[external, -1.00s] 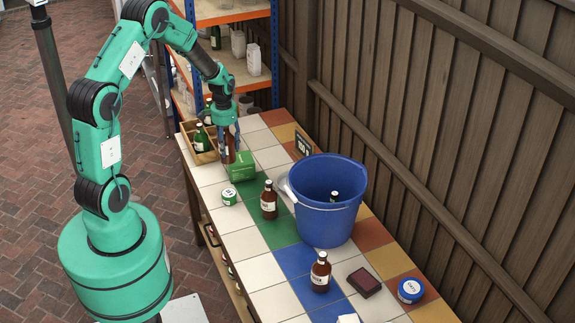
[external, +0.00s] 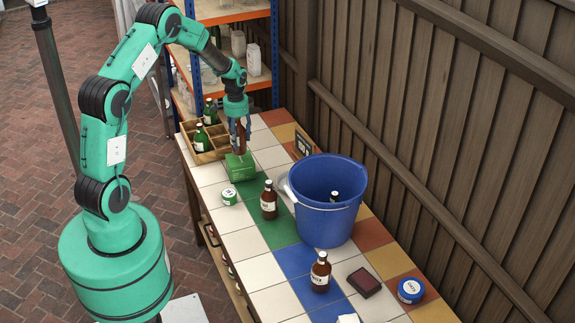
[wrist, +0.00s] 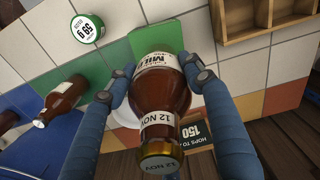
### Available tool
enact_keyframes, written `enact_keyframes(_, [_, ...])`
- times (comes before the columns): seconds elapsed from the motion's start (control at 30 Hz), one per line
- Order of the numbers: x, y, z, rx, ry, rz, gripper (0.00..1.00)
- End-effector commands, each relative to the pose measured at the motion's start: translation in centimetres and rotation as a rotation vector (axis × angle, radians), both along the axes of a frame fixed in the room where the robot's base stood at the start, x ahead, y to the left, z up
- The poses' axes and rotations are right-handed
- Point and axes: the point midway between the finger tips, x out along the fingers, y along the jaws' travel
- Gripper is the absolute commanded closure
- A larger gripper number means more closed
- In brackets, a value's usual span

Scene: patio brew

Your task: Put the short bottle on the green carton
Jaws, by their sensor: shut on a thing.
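My gripper (external: 239,135) is shut on a brown bottle (wrist: 163,90) with a gold cap and white labels. The same bottle shows narrowly between the fingers in the external view (external: 240,142). It is held roughly upright, at or just above the far part of the green carton (external: 240,169). I cannot tell whether its base touches the carton. In the wrist view the carton's green top (wrist: 152,40) shows behind the bottle, which hides part of it. The blue fingers grip the bottle from both sides.
A wooden crate (external: 222,153) with green bottles stands left of the carton. A green-and-white tin (external: 229,196) and another brown bottle (external: 269,203) stand nearer. A blue bucket (external: 325,217) and small sign (external: 303,145) are to the right. Another brown bottle (external: 320,275) stands farther forward.

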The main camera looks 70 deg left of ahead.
Motion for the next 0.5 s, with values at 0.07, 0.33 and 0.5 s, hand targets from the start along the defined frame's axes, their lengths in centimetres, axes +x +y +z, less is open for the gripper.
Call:
enact_keyframes(0.07, [0.0, 0.0, -0.2, 0.000, -0.001, 0.000, 0.96])
enact_keyframes(0.33, [0.0, 0.0, -2.8, 0.000, 0.000, 0.000, 0.96])
enact_keyframes(0.5, [0.0, 0.0, -3.4, 0.000, -0.001, 0.000, 0.96])
